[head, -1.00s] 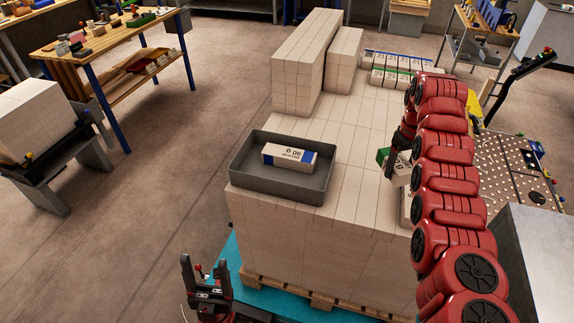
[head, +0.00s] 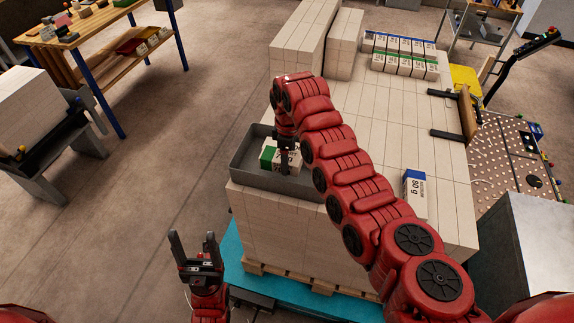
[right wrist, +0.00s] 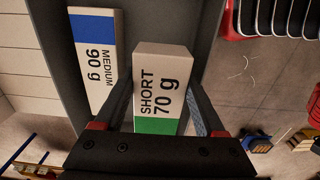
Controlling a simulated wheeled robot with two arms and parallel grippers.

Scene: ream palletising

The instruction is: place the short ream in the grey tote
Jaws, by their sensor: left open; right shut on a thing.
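The short ream, white with a green band and marked SHORT 70 g, is between the fingers of my right gripper (head: 286,160). It shows in the right wrist view (right wrist: 160,85) with a finger on each side. In the head view it is over or inside the grey tote (head: 246,168); I cannot tell whether it touches the floor. My left gripper (head: 196,252) is open and empty, low in front of the pallet.
The tote stands on the near left corner of a stack of pale boxes (head: 385,130). A blue-banded medium 80 g ream (head: 414,195) stands at the right of the stack. Several reams (head: 402,55) stand in rows at the back. Taller box blocks (head: 300,40) rise behind the tote.

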